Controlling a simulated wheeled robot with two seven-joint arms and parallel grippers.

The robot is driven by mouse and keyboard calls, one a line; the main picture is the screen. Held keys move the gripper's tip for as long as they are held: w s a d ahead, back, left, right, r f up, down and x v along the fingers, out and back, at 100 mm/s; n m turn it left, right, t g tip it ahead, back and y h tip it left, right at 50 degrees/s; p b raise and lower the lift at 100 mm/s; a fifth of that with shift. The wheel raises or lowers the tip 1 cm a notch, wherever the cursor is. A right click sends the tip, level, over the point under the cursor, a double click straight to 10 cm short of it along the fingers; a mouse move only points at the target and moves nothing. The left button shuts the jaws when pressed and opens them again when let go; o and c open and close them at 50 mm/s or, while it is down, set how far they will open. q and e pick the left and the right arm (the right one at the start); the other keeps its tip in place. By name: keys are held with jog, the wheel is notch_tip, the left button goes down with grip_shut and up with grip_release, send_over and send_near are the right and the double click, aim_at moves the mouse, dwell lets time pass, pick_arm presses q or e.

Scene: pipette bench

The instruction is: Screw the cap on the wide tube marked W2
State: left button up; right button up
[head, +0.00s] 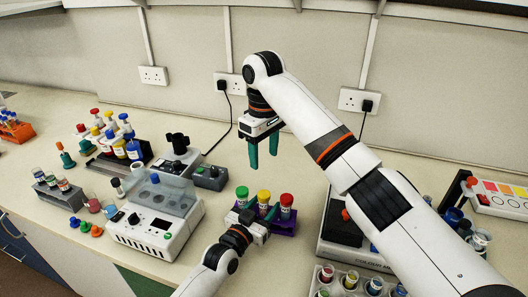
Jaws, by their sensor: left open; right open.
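A purple rack (285,226) stands mid-bench and holds capped tubes in a row. One has a green cap (242,192), one a yellow cap (264,196) and one a red cap (287,199). The markings are too small to read, so I cannot tell which tube is W2. My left gripper (266,222) is open at the front of the rack, close to the tubes. It hides part of the rack; I cannot tell whether it touches a tube. My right gripper (263,155) is open and empty, fingers pointing down, above and behind the rack.
A white device with a clear lid (155,222) stands left of the rack. Bottles and dropper stands are further left. A device with a dark top (343,222) stands right, with a tray of small vials (347,282) in front. Bare bench lies behind the rack.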

pick_arm(q)
jog(key=b+v, duration=0.1)
jog(key=v, duration=1.1)
jog(key=shift+w+f, duration=0.1)
